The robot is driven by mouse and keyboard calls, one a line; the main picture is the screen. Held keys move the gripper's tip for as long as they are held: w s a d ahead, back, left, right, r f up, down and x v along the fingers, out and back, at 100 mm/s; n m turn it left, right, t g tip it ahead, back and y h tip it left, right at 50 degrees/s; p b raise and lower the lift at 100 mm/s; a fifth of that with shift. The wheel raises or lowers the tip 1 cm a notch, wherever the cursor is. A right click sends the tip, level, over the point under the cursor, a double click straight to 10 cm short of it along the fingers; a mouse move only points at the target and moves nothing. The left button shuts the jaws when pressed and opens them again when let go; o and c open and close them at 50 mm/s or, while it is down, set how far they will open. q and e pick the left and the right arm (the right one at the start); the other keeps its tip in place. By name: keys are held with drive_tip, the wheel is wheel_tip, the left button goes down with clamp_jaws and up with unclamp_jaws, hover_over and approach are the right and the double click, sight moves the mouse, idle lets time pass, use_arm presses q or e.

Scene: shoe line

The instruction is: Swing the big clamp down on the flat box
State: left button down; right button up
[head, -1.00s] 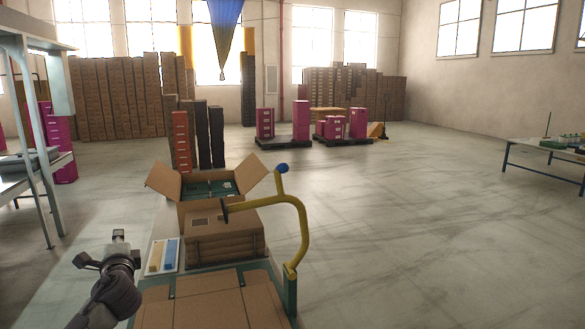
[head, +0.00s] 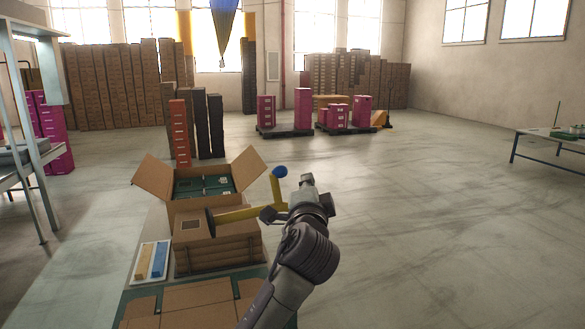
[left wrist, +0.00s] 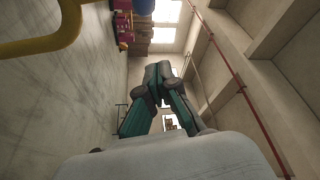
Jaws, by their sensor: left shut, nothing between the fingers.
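The big clamp (head: 240,213) has a yellow arm with a blue knob (head: 279,172) and a dark round pad (head: 210,222). Its arm is raised; my left arm hides its curved lower part in the head view. A flat cardboard box (head: 185,299) lies on the green fixture (head: 143,308) at the near end. My left gripper (head: 306,182) is shut and empty, just right of the knob in the picture. In the left wrist view its fingers (left wrist: 160,78) are together, with the yellow bar (left wrist: 40,42) at upper left. My right gripper is not in view.
A stack of brown boxes (head: 225,255) stands behind the flat box. An open carton (head: 205,160) holding green boxes is beyond it. A tray (head: 140,281) with yellow and blue bars sits at left. Open floor (head: 430,240) lies to the right.

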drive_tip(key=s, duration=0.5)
use_arm(q)
drive_tip(key=w+r+p, duration=0.1)
drive_tip(key=w+p, duration=0.2)
drive_tip(key=w, duration=0.7)
drive_tip(key=a, duration=0.1)
drive_tip(key=a+f+p, duration=0.1)
drive_tip(key=s+a+p, duration=0.1)
drive_tip(key=shift+a+f, duration=0.15)
drive_tip(key=shift+f, duration=0.05)
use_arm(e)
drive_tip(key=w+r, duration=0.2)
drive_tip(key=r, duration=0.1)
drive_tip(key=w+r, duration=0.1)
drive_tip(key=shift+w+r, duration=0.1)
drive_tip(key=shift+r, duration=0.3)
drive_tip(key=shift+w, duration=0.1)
